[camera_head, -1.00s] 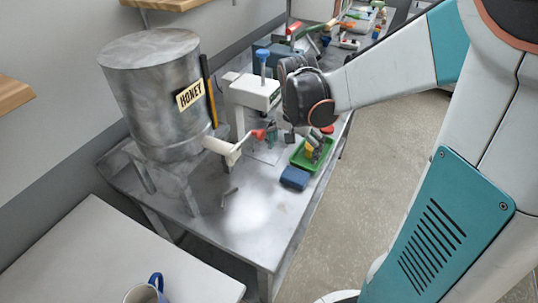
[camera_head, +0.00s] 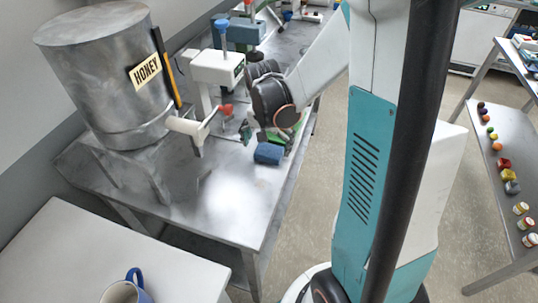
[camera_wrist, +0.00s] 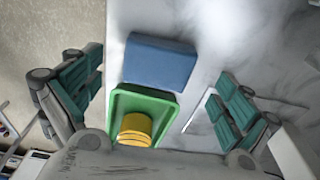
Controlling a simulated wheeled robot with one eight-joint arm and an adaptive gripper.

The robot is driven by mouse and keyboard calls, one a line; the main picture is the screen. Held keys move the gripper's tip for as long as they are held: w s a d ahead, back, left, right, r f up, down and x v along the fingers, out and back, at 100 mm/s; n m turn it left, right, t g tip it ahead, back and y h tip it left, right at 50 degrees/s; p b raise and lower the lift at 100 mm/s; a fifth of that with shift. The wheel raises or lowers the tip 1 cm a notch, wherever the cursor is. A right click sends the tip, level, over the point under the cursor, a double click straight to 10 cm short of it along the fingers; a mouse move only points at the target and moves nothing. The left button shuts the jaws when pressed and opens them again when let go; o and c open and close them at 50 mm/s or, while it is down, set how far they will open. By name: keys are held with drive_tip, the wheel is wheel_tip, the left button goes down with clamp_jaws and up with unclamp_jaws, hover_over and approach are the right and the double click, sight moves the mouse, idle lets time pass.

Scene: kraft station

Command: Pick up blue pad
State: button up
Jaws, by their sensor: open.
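The blue pad (camera_head: 269,153) is a small blue block lying on the metal table (camera_head: 236,200), near its right edge. In the wrist view the blue pad (camera_wrist: 160,62) lies flat, touching or just beside the end of a green tray (camera_wrist: 165,101). My gripper (camera_head: 272,133) is above the table, just behind the pad and over the tray. In the wrist view my gripper (camera_wrist: 160,95) has its two green-padded fingers wide apart, with the tray between them and the pad just beyond. It holds nothing. My gripper hides most of the tray in the head view.
A yellow cylinder (camera_wrist: 136,129) sits in the tray. A mug (camera_head: 125,291) is on the white table. The metal table's front is clear.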

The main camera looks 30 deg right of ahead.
sight(269, 150)
drive_tip(key=f, duration=0.2)
drive_tip(key=f+b, duration=0.1)
drive_tip(key=shift+w+d+f, duration=0.2)
drive_tip(key=shift+d+f, duration=0.15)
drive_tip(key=shift+d, duration=0.05)
drive_tip(key=shift+r, duration=0.1)
drive_tip(key=c, duration=1.1)
drive_tip(key=shift+c, duration=0.2)
wheel_tip(269, 150, up, 20)
drive_tip(key=p, duration=0.6)
